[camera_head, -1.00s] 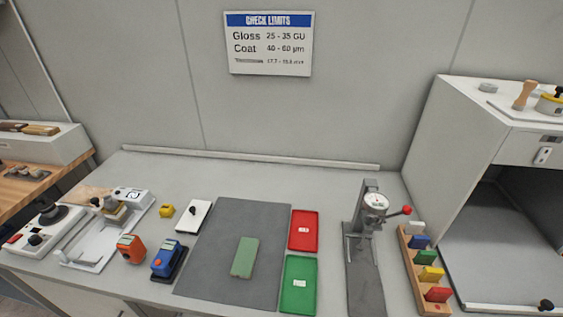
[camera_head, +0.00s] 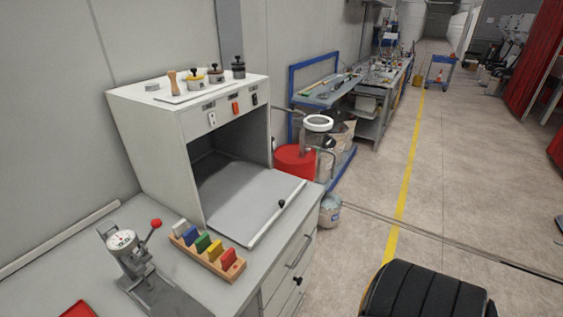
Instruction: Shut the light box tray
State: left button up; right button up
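The light box (camera_head: 155,135) is a pale grey cabinet standing on the bench, with a dark open front. Its flat grey tray (camera_head: 245,200) lies low and reaches out of the opening toward the bench's front edge. A light strip runs along the tray's front edge, with a small black knob (camera_head: 282,203) on it. The rear of the tray lies in shadow inside the box. Neither of my grippers is in view.
A wooden rack (camera_head: 208,255) of coloured blocks stands left of the tray. A gauge stand (camera_head: 125,245) with a red-knobbed lever is further left. Pots and a wooden-handled tool sit on the box. A red drum (camera_head: 295,160) stands beyond it. The floor at right is largely clear.

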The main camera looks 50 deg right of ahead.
aim_at(242, 203)
jog(key=z, duration=1.2)
